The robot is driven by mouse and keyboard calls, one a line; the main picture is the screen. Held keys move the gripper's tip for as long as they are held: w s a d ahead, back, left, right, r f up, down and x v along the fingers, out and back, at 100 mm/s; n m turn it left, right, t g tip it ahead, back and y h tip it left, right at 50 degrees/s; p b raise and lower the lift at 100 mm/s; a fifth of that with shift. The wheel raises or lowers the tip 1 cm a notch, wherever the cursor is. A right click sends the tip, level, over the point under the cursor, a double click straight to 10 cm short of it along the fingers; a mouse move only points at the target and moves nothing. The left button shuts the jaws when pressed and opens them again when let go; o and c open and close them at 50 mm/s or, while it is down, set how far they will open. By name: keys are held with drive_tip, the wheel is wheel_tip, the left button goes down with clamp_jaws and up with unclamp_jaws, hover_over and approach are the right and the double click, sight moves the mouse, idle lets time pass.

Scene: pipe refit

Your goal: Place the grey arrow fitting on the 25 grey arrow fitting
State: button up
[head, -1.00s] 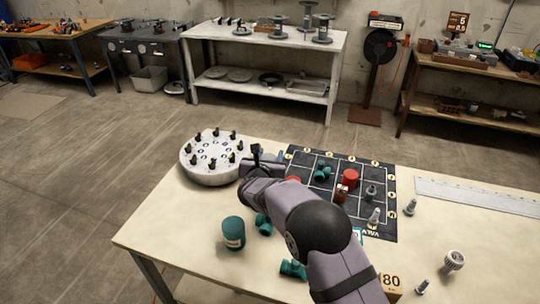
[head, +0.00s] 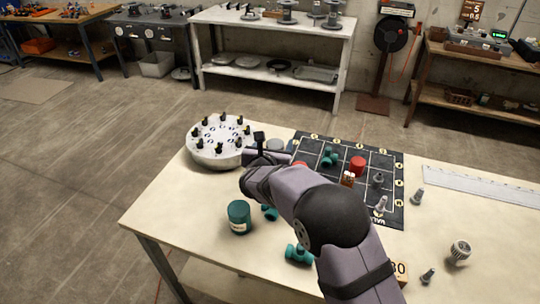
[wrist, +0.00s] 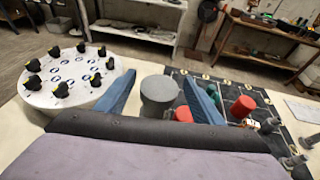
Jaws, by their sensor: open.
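My gripper (wrist: 158,85) is open in the wrist view, its two blue fingers spread apart. A grey round fitting (wrist: 160,95) with a wide flat top stands between and just beyond the fingers; I cannot make out an arrow on it. It also shows in the head view (head: 276,145), partly beside my gripper (head: 267,152), between the white disc and the dark mat. Small grey fittings stand on the mat (head: 378,180) and to its right (head: 416,197). I cannot read a 25 on any of them.
A white round disc (head: 196,158) with several black knobs stands left of my gripper. The dark grid mat (head: 392,215) holds a red cylinder (head: 357,166) and a green fitting (head: 329,157). A green jar (head: 238,216) stands in front. The table's front left is clear.

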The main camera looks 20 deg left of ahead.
drive_tip(key=b+v, duration=0.1)
drive_tip(key=v, duration=0.7)
drive_tip(key=shift+b, duration=0.35)
drive_tip(key=shift+s, duration=0.1)
